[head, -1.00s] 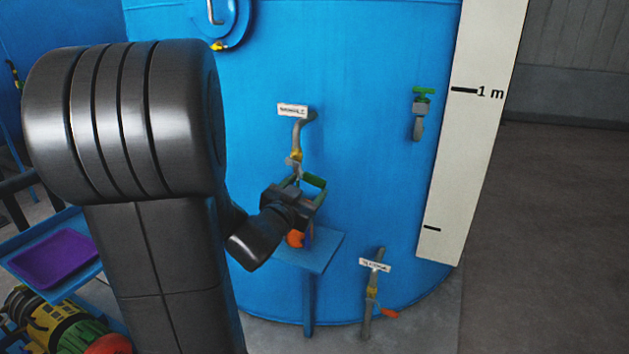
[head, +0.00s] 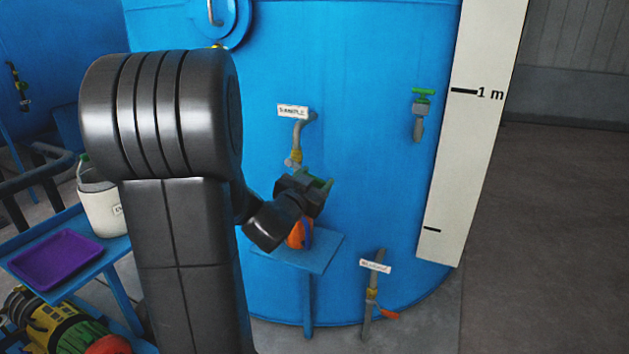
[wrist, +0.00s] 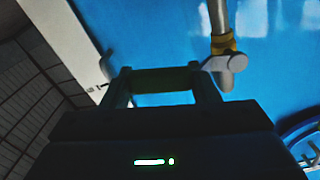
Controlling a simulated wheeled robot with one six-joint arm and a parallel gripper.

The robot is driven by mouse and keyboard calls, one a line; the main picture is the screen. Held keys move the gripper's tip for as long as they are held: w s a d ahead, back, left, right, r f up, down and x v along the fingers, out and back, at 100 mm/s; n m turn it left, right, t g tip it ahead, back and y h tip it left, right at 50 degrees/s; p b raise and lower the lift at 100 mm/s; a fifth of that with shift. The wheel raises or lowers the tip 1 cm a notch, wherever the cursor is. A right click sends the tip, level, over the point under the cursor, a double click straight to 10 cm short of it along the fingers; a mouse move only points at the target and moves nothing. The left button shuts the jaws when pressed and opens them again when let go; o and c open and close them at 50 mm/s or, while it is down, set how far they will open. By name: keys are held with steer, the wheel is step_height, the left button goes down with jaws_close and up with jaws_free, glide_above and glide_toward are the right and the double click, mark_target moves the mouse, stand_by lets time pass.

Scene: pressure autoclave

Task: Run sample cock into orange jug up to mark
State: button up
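The sample cock (head: 296,157), a grey pipe with a yellow collar, comes out of the blue tank below a white label. It also shows in the wrist view (wrist: 226,62). Its green handle (head: 321,183) spans the gap between my fingers in the wrist view (wrist: 163,79), touching both. My gripper (head: 318,187) appears shut on this handle, beside the cock. The orange jug (head: 296,238) stands below the gripper on a small blue stand (head: 318,258). The gripper hides the cock's lower end and the jug's top. The mark, the level and any flow cannot be made out.
A second green-handled cock (head: 422,105) is at the right on the tank. A lower pipe with a red lever (head: 389,314) stands beside the stand. A purple tray (head: 55,259) and white canister (head: 104,208) are on the left. The floor at right is clear.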

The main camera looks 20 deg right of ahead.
steer(key=shift+r+n+p, duration=0.8)
steer(key=shift+p, duration=0.35)
steer(key=shift+r+n+p, duration=0.4)
steer(key=shift+n+p, duration=0.3)
steer(key=shift+n, duration=0.1)
steer(key=o, duration=1.1)
steer(key=shift+s, duration=0.1)
steer(key=v, duration=1.3)
steer(key=shift+s+a, duration=0.2)
steer(key=shift+s, duration=0.1)
